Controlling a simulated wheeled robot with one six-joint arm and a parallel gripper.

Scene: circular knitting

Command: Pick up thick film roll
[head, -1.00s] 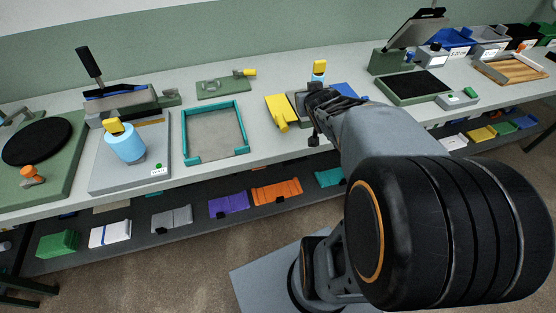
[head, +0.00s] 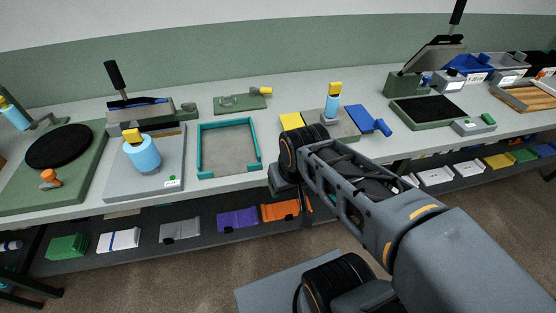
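A thick light-blue roll (head: 143,155) with a yellow top piece stands upright on a grey plate (head: 116,186) at the left of the bench. A slimmer blue roll (head: 332,107) with a yellow top stands on a grey block right of centre. A third blue roll (head: 14,117) with a yellow end leans at the far left. I cannot tell for certain which is the thick film roll, though the first looks thickest. My gripper (head: 285,184) is by the bench's front edge, right of the teal frame and apart from the thick blue roll. Its fingers are not clear.
A teal square frame (head: 201,155) lies between the thick roll and my arm. A black-handled press (head: 128,108) stands behind the roll. A round black disc (head: 58,146) is to its left. A lower shelf (head: 200,239) holds coloured pieces. The right bench carries bins and a tilted screen.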

